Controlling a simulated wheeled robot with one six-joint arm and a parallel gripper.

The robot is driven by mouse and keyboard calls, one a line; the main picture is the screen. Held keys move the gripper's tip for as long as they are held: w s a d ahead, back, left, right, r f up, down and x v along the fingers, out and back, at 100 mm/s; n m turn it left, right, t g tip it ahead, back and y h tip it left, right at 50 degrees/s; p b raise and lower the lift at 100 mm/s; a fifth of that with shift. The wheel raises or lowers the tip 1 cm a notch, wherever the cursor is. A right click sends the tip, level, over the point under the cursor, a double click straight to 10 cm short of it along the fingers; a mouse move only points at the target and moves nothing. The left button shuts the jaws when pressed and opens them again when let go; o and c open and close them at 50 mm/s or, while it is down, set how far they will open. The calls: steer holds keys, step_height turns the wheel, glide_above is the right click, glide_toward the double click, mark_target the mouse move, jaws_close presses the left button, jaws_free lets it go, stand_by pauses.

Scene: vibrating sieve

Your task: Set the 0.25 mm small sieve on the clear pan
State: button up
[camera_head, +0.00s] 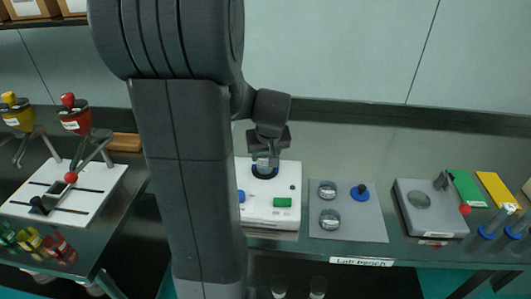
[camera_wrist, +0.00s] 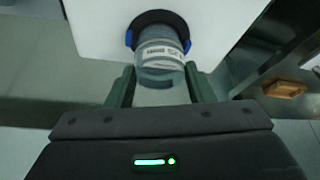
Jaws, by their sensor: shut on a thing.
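In the wrist view my gripper (camera_wrist: 160,80) has its two green fingers on either side of a clear round vessel with a pale label (camera_wrist: 160,53). The label's print is too small to read, so I cannot tell for sure that this is the 0.25 mm small sieve. The vessel is at the black ring (camera_wrist: 152,18) with blue side pieces on the white machine (camera_wrist: 95,30). In the head view my gripper (camera_head: 268,155) is low over that machine (camera_head: 285,220). I cannot make out the clear pan apart from the held vessel, nor whether they touch.
Right of the machine, a grey mat (camera_head: 345,232) bears two round metallic pieces (camera_head: 327,190) and a blue-based piece with a dark knob (camera_head: 360,191). Further right are a grey device (camera_head: 432,225) and green (camera_head: 466,188) and yellow (camera_head: 499,190) plates. A clamp rig (camera_head: 70,205) stands left.

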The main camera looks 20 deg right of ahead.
steer(key=shift+f, duration=0.1)
steer(key=o, duration=1)
steer(key=v, duration=1.2)
steer(key=shift+w, duration=0.1)
